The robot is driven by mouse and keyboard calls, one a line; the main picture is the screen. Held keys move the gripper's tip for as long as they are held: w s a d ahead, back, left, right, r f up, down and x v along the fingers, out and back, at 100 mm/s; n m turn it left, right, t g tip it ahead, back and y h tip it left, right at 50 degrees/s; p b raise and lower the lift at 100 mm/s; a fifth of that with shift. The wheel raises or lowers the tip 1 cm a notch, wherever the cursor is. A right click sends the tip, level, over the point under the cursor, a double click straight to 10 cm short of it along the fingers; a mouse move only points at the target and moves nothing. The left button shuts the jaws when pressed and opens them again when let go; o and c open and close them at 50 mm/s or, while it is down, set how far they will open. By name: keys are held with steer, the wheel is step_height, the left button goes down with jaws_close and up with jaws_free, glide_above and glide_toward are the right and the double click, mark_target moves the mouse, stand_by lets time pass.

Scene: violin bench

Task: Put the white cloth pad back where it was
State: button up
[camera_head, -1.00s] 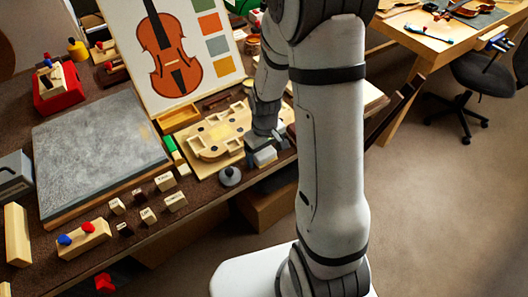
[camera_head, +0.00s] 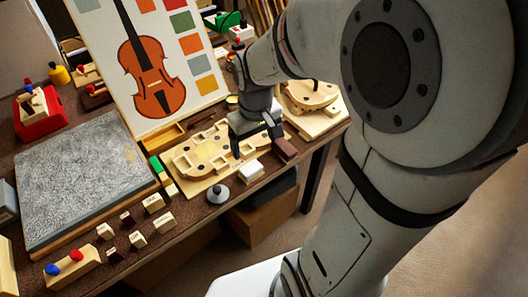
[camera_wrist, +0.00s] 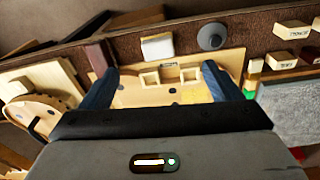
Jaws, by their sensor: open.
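The white cloth pad (camera_head: 250,171) lies on the dark brown bench near its front edge, just in front of the light wooden board with the violin-shaped form (camera_head: 205,158). In the wrist view the pad (camera_wrist: 157,47) shows beyond the fingertips, between the grey round knob and a dark red block. My gripper (camera_head: 256,141) is open and empty above the right part of the board, behind the pad and apart from it. In the wrist view its two dark fingers (camera_wrist: 160,70) are spread wide, with the board's edge and two small square frames between them.
A grey knobbed weight (camera_head: 218,194) stands left of the pad, and a dark red block (camera_head: 285,150) to its right. Several small labelled blocks (camera_head: 154,203) stand farther left, before a grey slab (camera_head: 80,180). A violin picture panel (camera_head: 150,60) stands behind.

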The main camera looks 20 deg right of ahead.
steer(key=s+r+m+t, duration=0.1)
steer(key=s+r, duration=0.3)
steer(key=s, duration=0.5)
steer(key=shift+r+m+t, duration=0.3)
steer(key=shift+r+m, duration=0.05)
steer(key=shift+m, duration=0.35)
steer(key=p+v, duration=0.3)
steer(key=shift+w+r, duration=0.1)
steer(key=shift+w, duration=0.2)
